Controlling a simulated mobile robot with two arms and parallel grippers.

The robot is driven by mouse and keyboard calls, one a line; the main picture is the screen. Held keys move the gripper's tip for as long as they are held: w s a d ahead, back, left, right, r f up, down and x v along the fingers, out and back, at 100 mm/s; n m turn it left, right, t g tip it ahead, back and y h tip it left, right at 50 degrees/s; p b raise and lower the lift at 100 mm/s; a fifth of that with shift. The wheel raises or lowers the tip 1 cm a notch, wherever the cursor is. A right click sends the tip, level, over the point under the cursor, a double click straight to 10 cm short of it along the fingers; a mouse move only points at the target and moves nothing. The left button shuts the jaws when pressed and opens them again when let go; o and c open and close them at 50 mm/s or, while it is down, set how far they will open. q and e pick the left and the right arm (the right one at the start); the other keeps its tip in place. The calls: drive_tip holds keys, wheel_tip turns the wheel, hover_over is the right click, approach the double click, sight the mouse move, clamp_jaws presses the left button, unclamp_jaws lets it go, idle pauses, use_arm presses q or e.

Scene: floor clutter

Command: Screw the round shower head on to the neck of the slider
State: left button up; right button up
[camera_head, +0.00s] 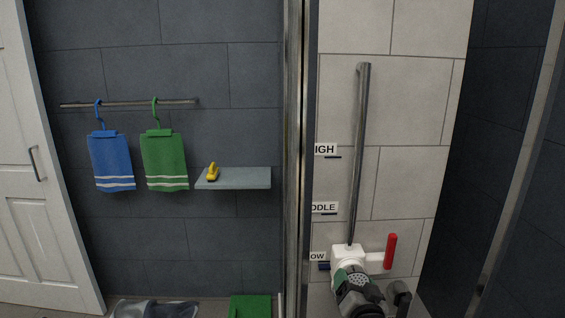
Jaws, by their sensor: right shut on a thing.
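The slider (346,252) is a white block low on a tall, slightly leaning metal rail (362,150), beside the lowest label. A white stub runs right from it to a red upright handle (390,251). A round grey part with dark dots, apparently the shower head (357,280), is just below and in front of the slider, overlapping it in view. My right gripper (362,293) is shut on it at the bottom edge. The slider's neck is hidden behind, so I cannot tell whether the two touch. My left gripper is out of view.
A metal frame post (294,150) stands left of the rail. Further left are a shelf (240,180) with a yellow object, blue (112,160) and green (164,160) towels on a bar, and a white door. A green box (250,306) and a greyish object (155,308) are low down.

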drive_tip(key=shift+w+r+m, duration=0.1)
drive_tip(key=shift+r+m, duration=0.3)
drive_tip(key=shift+m, duration=0.1)
drive_tip(key=o, duration=1.1)
drive_tip(key=shift+w+f, duration=0.15)
drive_tip(key=shift+f, duration=0.2)
drive_tip(key=shift+o, duration=0.2)
drive_tip(key=s+p, duration=0.5)
drive_tip(key=s, duration=0.4)
drive_tip(key=shift+s+d, duration=0.15)
drive_tip(key=shift+f, duration=0.1)
